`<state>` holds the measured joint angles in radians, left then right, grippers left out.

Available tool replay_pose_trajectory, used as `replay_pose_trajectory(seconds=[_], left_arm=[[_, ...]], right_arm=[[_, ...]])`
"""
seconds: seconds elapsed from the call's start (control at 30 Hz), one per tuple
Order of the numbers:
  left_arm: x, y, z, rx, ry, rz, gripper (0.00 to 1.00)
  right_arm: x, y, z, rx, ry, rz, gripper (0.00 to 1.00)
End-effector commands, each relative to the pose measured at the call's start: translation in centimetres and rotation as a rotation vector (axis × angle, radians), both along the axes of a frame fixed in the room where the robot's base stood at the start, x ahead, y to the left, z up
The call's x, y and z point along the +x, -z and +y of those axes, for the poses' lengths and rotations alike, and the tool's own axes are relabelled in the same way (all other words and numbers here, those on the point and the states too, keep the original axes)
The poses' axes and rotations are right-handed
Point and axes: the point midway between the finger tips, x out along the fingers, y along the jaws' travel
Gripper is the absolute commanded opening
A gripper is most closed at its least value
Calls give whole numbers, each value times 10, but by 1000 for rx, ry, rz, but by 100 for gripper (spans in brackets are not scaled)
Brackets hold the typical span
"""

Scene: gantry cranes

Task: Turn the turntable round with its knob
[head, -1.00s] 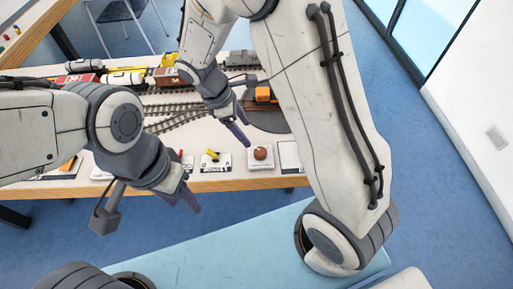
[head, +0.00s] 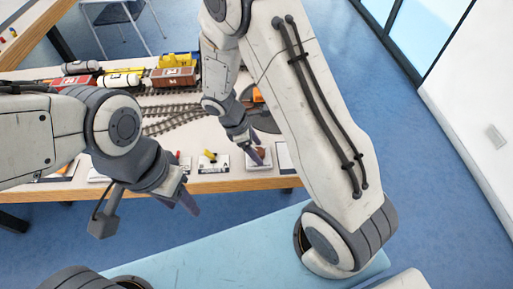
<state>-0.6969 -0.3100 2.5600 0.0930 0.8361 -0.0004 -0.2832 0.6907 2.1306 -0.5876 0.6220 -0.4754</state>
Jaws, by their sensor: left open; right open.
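The turntable (head: 262,122) is a dark round disc set in the layout table, mostly hidden behind my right arm. Part of an orange vehicle (head: 257,96) shows at it. The brown round knob (head: 262,153) stands on a small white plate at the table's front edge. My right gripper (head: 254,158) is open and pointing down at the knob, its fingers partly covering it; I cannot tell whether they touch it. My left gripper (head: 189,203) is open and empty, in front of the table edge and left of the knob.
A yellow lever on a white plate (head: 209,168) is just left of the knob. Tracks (head: 180,121) cross the table. Several wagons, including a brown one (head: 174,77), stand at the back left. Blue floor (head: 418,150) is open to the right.

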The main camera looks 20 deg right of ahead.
Motion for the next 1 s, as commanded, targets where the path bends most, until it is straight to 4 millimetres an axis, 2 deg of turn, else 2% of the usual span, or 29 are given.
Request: replay_pose_trajectory(seconds=[0.03, 0.23, 0.27, 0.67, 1.0], left_arm=[[0, 0, 0, 0, 0, 0, 50], [0, 0, 0, 0, 0, 0, 50], [0, 0, 0, 0, 0, 0, 50], [0, -7, 0, 0, 0, 0, 50], [0, -26, 0, 0, 0, 0, 50]], right_arm=[[0, 0, 0, 0, 0, 0, 80], [0, 0, 0, 0, 0, 0, 4], [0, 0, 0, 0, 0, 0, 0], [1, -2, 0, -1, 80, 0, 0], [3, -3, -1, -1, 349, 1, 0]])
